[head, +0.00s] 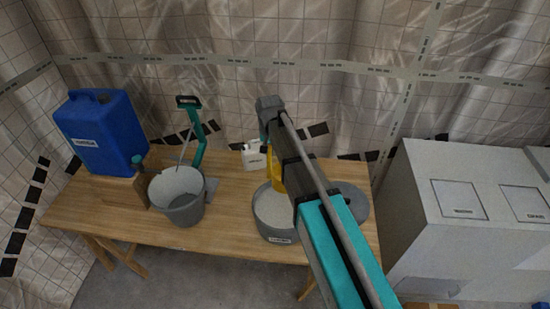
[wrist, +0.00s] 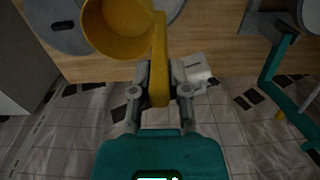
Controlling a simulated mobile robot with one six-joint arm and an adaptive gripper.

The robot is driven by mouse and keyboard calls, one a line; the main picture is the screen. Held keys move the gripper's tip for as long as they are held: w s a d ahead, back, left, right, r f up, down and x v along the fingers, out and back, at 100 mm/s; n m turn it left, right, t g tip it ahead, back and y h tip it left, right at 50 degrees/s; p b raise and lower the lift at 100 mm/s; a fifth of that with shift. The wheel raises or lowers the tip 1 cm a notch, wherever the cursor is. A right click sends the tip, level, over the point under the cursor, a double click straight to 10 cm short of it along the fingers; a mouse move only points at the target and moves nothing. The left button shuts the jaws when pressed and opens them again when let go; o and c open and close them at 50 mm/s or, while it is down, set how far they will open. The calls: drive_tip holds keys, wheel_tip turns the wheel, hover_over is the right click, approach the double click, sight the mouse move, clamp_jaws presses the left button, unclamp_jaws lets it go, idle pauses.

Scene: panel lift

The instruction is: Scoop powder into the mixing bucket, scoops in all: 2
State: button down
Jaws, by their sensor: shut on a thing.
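My gripper (wrist: 158,92) is shut on the handle of a yellow scoop (wrist: 120,28) in the wrist view. The scoop's round cup looks plain yellow, with no powder visible in it. In the head view the scoop (head: 275,168) shows partly behind my arm, near the back of the grey powder tub (head: 272,235). White powder (head: 272,208) fills much of the tub; my arm hides its right side. I cannot tell whether scoop and powder touch.
A blue canister (head: 100,135) stands at the table's left end. A teal stand (head: 200,140) rises behind the bucket. A small white bottle (head: 254,158) stands behind the tub, and a grey lid (head: 354,202) lies right of it. Large grey boxes (head: 460,215) stand right of the table.

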drive_tip(key=s, duration=0.1)
drive_tip(key=s+d, duration=0.1)
drive_tip(key=s, duration=0.1)
drive_tip(key=s+d, duration=0.1)
drive_tip(key=shift+s+d+r, duration=0.1)
drive_tip(key=shift+s+r, duration=0.1)
drive_tip(key=shift+r, duration=0.05)
drive_tip(key=shift+f, duration=0.1)
wheel_tip(320, 180, down, 19)
drive_tip(key=b, duration=1.8)
drive_tip(key=shift+r, duration=0.35)
idle(1.0)
wheel_tip(320, 180, up, 17)
drive_tip(key=p, duration=1.6)
drive_tip(key=shift+p, duration=0.35)
idle(0.5)
